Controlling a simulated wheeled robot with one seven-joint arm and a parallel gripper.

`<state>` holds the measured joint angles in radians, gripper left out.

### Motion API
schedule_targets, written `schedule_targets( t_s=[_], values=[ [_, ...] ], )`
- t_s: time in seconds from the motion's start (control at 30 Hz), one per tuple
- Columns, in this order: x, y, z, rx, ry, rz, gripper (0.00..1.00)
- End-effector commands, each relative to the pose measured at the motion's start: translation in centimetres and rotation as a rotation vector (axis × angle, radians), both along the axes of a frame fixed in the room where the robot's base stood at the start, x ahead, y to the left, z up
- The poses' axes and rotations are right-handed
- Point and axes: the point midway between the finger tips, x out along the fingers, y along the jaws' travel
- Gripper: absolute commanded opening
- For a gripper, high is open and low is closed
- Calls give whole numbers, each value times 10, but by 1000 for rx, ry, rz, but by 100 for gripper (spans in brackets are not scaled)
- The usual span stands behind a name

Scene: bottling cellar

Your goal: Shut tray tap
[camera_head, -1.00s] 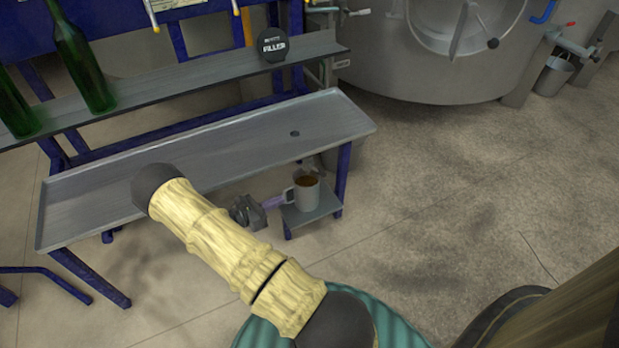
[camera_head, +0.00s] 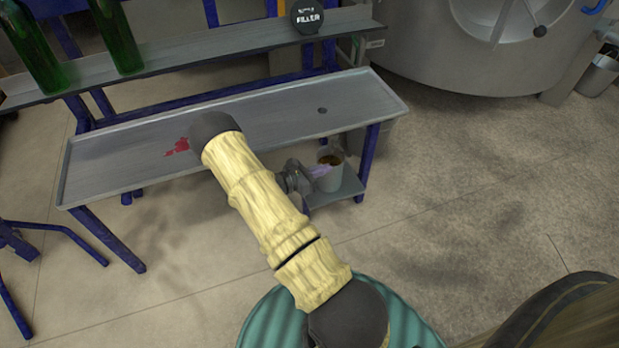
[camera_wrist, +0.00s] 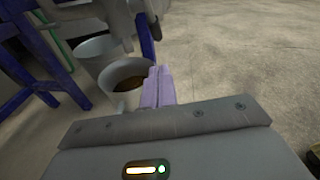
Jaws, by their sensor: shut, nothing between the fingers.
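The grey drip tray (camera_head: 260,115) stands on blue legs and has a small dark drain hole near its right end.
A grey bucket (camera_wrist: 94,48) stands behind the mug. Blue legs (camera_wrist: 50,50) close off the left side. A red patch (camera_head: 178,147) marks the tray.

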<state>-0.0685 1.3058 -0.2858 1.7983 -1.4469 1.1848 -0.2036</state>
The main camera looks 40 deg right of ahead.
Motion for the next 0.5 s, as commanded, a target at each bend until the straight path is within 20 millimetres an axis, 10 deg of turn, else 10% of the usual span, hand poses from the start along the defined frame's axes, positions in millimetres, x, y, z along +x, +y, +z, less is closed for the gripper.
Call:
schedule_targets(
  t_s=[0.5],
  values=[
    [-1, -42, 23, 0, 0, -1, 0]
  ],
)
